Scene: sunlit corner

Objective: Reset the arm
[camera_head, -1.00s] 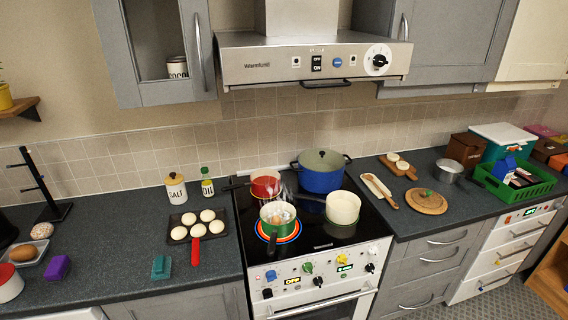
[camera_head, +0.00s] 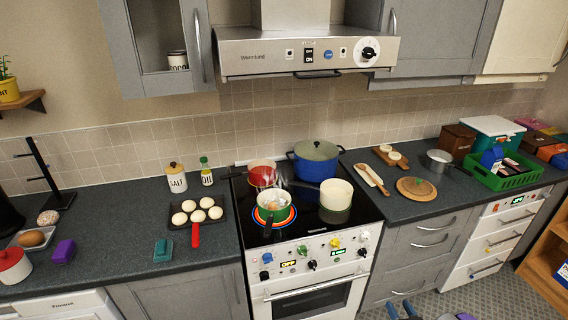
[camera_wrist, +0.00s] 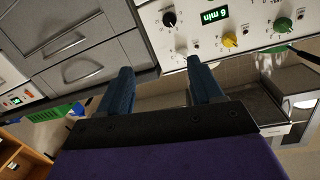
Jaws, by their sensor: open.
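My gripper (camera_wrist: 161,74) shows in the wrist view as two blue fingers spread apart, with nothing between them. A purple body lies behind them. The fingers point toward the white stove front (camera_wrist: 235,25) and the grey drawers (camera_wrist: 85,50). In the head view my gripper (camera_head: 399,309) shows only at the bottom edge, low in front of the grey cabinets and away from the counter. The rest of my arm is mostly out of the picture.
The stove (camera_head: 312,270) carries a green-banded pot (camera_head: 275,213) with vapour above it, a red pot, a cream pan and a blue pot (camera_head: 317,170). A green crate (camera_head: 505,177) sits at the right counter. A wooden shelf (camera_head: 555,270) stands at right. Floor before the drawers is clear.

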